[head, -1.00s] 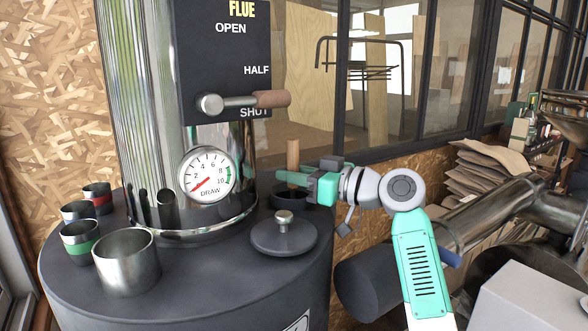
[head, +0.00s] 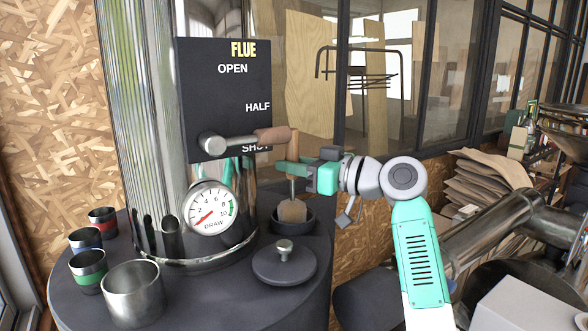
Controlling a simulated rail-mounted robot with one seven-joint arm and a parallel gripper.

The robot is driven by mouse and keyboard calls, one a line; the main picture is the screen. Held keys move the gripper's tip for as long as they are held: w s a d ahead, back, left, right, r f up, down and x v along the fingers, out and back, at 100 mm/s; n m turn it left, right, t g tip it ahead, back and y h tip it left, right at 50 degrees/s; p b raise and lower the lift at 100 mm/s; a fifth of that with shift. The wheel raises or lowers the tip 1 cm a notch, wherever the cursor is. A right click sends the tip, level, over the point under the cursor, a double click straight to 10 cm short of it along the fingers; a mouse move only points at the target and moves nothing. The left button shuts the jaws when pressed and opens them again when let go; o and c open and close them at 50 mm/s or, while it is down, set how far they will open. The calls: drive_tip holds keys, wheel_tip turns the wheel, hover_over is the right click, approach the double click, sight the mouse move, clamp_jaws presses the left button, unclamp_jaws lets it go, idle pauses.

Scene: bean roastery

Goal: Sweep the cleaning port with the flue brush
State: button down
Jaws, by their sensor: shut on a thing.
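The flue brush has a wooden handle (head: 293,146), a thin metal stem and a tan bristle head (head: 292,210). My gripper (head: 297,172) is shut on the brush and holds it upright, coming in from the right. The cleaning port (head: 306,227) is a dark round collar on the drum top. The bristle head shows mostly above the collar. Its lower end is at the collar's mouth; I cannot tell how deep it sits. A dark round lid with a metal knob (head: 284,266) lies on the drum top in front of the port.
The draw gauge (head: 210,208) is on the shiny flue pipe. Several metal cups stand at left, the largest a plain cup (head: 133,294). Stacked sacks (head: 487,180) are at right.

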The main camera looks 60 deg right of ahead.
sight(294, 201)
drive_tip(key=shift+f, duration=0.25)
drive_tip(key=shift+f+b, duration=2.1)
drive_tip(key=shift+f, duration=1.15)
drive_tip(key=shift+r+p, duration=2.1)
drive_tip(key=shift+r, duration=1.25)
drive_tip(key=shift+f+b, duration=2.05)
drive_tip(key=shift+f, duration=1.3)
drive_tip(key=shift+r+p, duration=2.1)
drive_tip(key=shift+r, duration=1.25)
